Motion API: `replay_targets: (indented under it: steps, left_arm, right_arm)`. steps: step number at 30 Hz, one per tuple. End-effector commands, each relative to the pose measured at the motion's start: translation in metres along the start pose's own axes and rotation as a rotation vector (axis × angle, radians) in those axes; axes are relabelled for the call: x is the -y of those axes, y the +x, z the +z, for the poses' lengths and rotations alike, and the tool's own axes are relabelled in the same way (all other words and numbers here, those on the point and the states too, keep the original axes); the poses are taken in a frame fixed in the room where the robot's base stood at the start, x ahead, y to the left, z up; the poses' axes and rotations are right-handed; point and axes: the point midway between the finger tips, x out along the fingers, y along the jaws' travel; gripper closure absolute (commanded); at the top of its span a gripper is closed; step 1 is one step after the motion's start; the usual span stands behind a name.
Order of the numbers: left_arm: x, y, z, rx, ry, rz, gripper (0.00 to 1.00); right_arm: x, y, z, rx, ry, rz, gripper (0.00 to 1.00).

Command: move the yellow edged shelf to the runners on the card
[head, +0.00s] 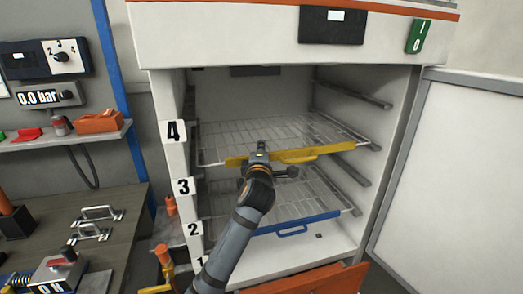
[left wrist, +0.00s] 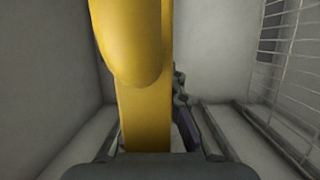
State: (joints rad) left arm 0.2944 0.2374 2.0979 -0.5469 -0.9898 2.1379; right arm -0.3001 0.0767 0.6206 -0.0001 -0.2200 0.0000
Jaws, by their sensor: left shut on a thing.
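The yellow edged shelf (head: 330,151) is a wire grid with a yellow front bar and handle. It is inside the open cabinet (head: 215,95), with its front edge between the labels 4 and 3. My left gripper (head: 261,150) is shut on the yellow front bar, left of its handle. In the left wrist view the yellow bar (left wrist: 145,130) rises from between the fingers and fills the middle. Metal runners (head: 352,94) line the cabinet's right wall. I cannot tell whether the shelf rests on a pair. I cannot make out a readable card. My right gripper is out of view.
A blue edged shelf (head: 290,226) sits lower, near label 2. The white door (head: 455,175) stands open on the right. An orange panel (head: 310,281) is below the opening. A workbench (head: 115,245) and a wall shelf (head: 70,139) are on the left.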

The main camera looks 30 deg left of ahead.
Motion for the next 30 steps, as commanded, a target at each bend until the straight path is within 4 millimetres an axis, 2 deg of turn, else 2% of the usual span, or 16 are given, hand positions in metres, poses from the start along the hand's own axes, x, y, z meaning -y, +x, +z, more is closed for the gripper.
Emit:
replay_targets:
  steps: [5, 6, 12, 22, 30]
  left_arm:
    - [-0.001, 0.000, 0.000, 0.000, -0.001, 0.002, 1.00]
    - [-0.001, 0.000, 0.000, 0.000, -0.001, 0.002, 0.90]
    - [0.000, 0.000, 0.000, 0.000, 0.000, 0.001, 0.66]
    - [0.003, -0.005, 0.000, 0.000, 0.001, -0.005, 0.66]
    - [0.003, -0.055, 0.001, 0.001, -0.005, -0.006, 0.66]
  right_arm:
    - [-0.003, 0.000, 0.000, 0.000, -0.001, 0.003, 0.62]
    - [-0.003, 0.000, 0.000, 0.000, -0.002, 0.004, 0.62]
    - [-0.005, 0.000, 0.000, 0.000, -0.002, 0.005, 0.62]
    - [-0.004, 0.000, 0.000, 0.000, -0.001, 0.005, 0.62]
    - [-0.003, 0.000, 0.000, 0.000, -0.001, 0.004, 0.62]
